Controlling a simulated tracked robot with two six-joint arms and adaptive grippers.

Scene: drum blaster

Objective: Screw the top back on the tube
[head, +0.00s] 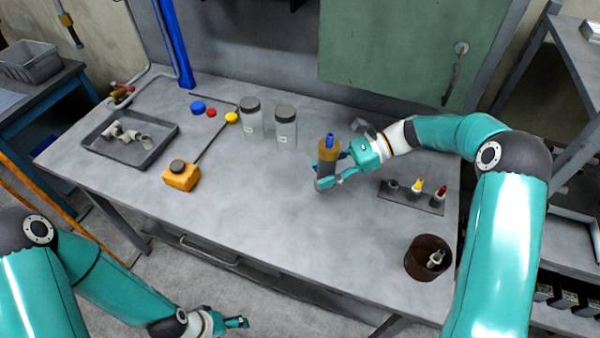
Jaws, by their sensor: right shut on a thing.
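My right gripper (341,170) is shut on a tube (328,155) above the middle right of the bench. The tube stands about upright, amber-brown, with a small blue tip (329,140) at its upper end. The gripper fingers cover part of its lower half, and I cannot tell whether its foot touches the bench. Whether the blue piece is a loose top or part of the tube is too small to tell. My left gripper (238,322) is low at the front, off the bench edge and away from the tube; its fingers are too small to judge.
A flat rack (411,203) with small dark, yellow and red tops lies right of the tube. A brown pot (420,270) holds a small item. Two lidded jars (286,132), an orange block (181,180) and a grey tray (105,155) stand left. The front middle is clear.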

